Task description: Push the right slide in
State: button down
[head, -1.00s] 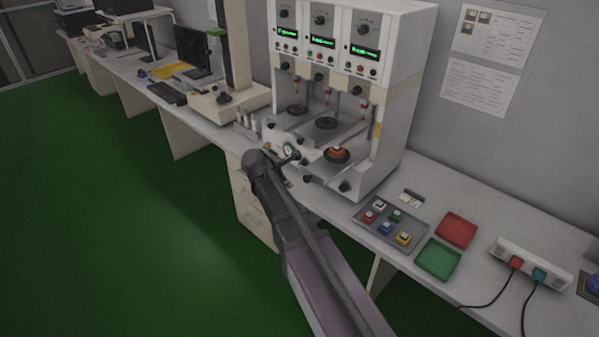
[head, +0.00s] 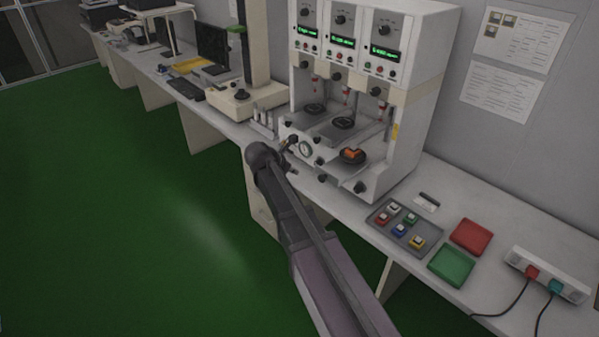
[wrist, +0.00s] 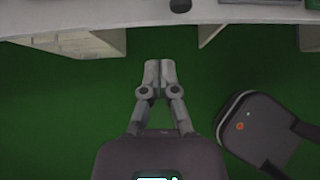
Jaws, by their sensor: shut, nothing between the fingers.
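The white tester (head: 400,120) has three side-by-side stations. Its right slide (head: 345,168) sticks out toward the front and carries a black round plate with an orange part (head: 352,154) on it. A dark knob (head: 360,187) sits at the slide's front. The middle slide (head: 341,125) and left slide (head: 312,111) sit farther back. My gripper (wrist: 159,70) is shut and empty in the wrist view, seen over green floor in front of the bench edge. A dark round knob (wrist: 180,5) shows at the wrist view's top edge.
A grey tray of coloured blocks (head: 378,222), a red tray (head: 471,237), a green tray (head: 451,265) and a power strip (head: 547,273) lie right of the tester. The floor before the bench is clear.

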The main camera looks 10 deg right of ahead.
aim_at(319, 174)
jog(key=shift+w+d+r+b+x, duration=0.3)
jog(key=shift+b+x, duration=0.8)
jog(key=shift+x, duration=0.95)
jog(key=shift+w+d+r+b+x, duration=0.15)
jog(key=shift+d+r+b+x, duration=0.2)
jog(key=shift+b+x, duration=1.25)
jog(key=shift+w+d+r+b+x, duration=0.25)
jog(key=shift+r+b+x, duration=0.25)
jog(key=shift+x, duration=2.05)
jog(key=shift+a, duration=0.15)
